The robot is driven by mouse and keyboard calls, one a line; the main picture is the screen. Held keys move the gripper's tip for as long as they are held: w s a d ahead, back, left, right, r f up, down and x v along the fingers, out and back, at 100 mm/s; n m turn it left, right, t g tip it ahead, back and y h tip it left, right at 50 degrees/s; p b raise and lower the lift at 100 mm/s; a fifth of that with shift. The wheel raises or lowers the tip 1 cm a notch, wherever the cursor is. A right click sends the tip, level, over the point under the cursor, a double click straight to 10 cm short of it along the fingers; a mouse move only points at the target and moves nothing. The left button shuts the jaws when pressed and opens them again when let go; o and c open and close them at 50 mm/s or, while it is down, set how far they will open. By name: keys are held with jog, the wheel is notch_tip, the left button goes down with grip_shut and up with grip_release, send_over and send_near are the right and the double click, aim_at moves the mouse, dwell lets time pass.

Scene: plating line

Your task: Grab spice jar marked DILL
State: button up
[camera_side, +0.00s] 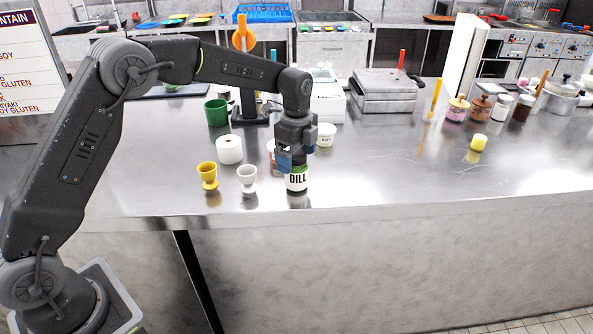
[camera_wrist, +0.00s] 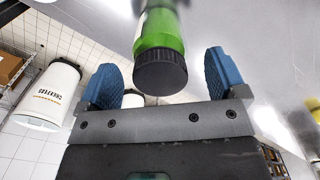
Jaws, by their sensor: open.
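The spice jar marked DILL (camera_side: 296,180) stands upright near the front edge of the steel counter, with a white label and green contents. My gripper (camera_side: 296,157) is directly above it, pointing down, its fingers around the jar's upper part in the side view. In the wrist view the jar's black cap and green body (camera_wrist: 160,48) show between the two blue fingers of my gripper (camera_wrist: 166,76). Clear gaps show on both sides of the cap there. The gripper is open and holds nothing. The jar's top is hidden in the side view.
A white egg cup (camera_side: 247,178) and a yellow one (camera_side: 207,175) stand left of the jar. A white labelled cup (camera_side: 326,135) stands behind the gripper. The counter to the right is mostly clear.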

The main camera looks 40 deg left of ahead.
jog(key=shift+f, duration=1.45)
jog(key=shift+c, duration=0.3)
jog(key=shift+r, duration=0.1)
jog(key=c, duration=1.1)
jog(key=shift+r, duration=0.1)
